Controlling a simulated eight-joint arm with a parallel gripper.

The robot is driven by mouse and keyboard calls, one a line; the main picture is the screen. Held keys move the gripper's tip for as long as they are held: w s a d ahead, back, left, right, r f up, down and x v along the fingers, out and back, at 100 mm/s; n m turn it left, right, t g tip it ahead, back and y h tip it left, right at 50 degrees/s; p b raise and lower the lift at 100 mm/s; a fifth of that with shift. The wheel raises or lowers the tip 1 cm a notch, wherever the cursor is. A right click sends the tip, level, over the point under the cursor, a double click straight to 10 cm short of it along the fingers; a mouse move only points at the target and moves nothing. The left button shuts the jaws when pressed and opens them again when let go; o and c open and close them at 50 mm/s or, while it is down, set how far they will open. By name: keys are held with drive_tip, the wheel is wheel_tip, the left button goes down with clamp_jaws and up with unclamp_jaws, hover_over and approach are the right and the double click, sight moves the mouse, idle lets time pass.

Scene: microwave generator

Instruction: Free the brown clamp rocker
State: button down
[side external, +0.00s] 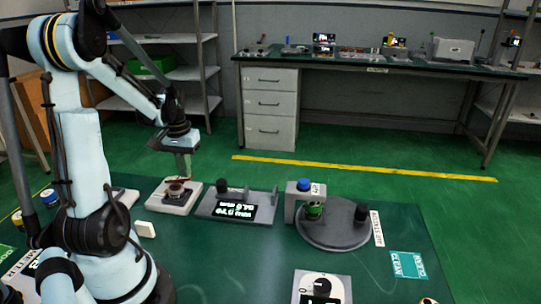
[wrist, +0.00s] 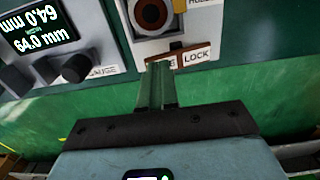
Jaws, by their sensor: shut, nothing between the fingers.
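The brown clamp rocker (wrist: 178,54) shows in the wrist view as a narrow bar at the edge of a white holder block (wrist: 200,18). A label reading LOCK (wrist: 197,56) is at its right; the label at its left is mostly hidden by my fingers. My gripper (wrist: 160,68) is shut and empty, with its green-grey fingertips just below the rocker's left part in the picture. I cannot tell whether they touch it. In the side external view my gripper (side external: 186,172) points down over the white holder block (side external: 163,200), where the rocker cannot be made out clearly.
The holder carries a dark ring with a reddish-brown centre (wrist: 151,12). A grey gauge with a lit display (side external: 235,212) stands to its right, then a round grey turntable (side external: 330,233). A small white block (side external: 145,229) lies near my arm.

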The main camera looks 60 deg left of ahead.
drive_tip(key=shift+f, duration=0.55)
drive_tip(key=shift+r, duration=3.55)
